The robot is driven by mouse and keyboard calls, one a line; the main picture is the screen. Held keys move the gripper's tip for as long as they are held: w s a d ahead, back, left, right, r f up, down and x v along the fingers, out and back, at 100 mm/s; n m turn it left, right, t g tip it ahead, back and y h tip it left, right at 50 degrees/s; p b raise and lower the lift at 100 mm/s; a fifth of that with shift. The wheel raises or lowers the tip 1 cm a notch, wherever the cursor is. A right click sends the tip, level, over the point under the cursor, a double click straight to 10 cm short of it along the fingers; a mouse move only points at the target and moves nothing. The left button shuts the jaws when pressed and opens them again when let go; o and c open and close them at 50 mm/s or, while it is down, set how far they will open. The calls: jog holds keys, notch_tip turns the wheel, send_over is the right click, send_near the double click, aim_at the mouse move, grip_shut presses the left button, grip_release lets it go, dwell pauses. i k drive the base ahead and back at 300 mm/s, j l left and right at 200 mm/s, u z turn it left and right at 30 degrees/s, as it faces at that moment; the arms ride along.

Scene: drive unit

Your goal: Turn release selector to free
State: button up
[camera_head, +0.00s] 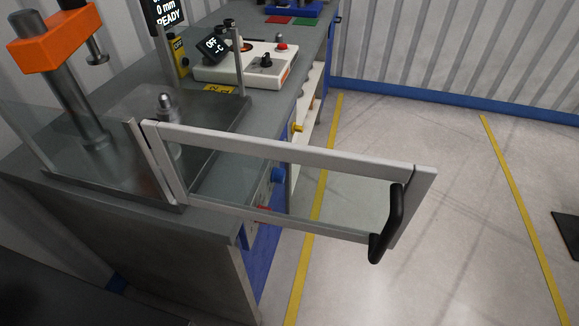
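I cannot tell for sure which control is the release selector, since no label reading "free" is legible. A white control box (217,73) on the bench carries a black knob (266,61), a red button (281,43) and a small dark display (214,45) reading "OFF" and "-C". On the bench front are a yellow knob (297,128) and, lower, a blue knob (278,175) seen through the clear door. A red part (262,212) shows below it, partly hidden by the door frame. My gripper is not in view.
A clear framed door (290,158) with a black handle (388,224) stands swung out over the floor. A press with an orange head (55,40) stands at left. A display reads "0 mm READY".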

aim_at(295, 128)
jog(key=i+l+u, duration=0.1)
jog(key=i+l, duration=0.2)
jog(key=i+l+u, duration=0.15)
jog(key=i+l, duration=0.2)
jog(key=i+l+u, duration=0.1)
jog(key=i+l, duration=0.15)
jog(key=l, duration=0.25)
jog(key=i+l+u, duration=0.1)
jog(key=i+l, duration=0.2)
jog(key=l, duration=0.15)
jog(key=i+l+u, duration=0.15)
jog(key=l, duration=0.3)
jog(key=i+l+u, duration=0.1)
jog(key=i+l, duration=0.25)
jog(key=i+l+u, duration=0.1)
jog(key=l, duration=0.5)
jog(key=i+l+u, duration=0.15)
jog(key=i+l, duration=0.15)
jog(key=l, duration=0.25)
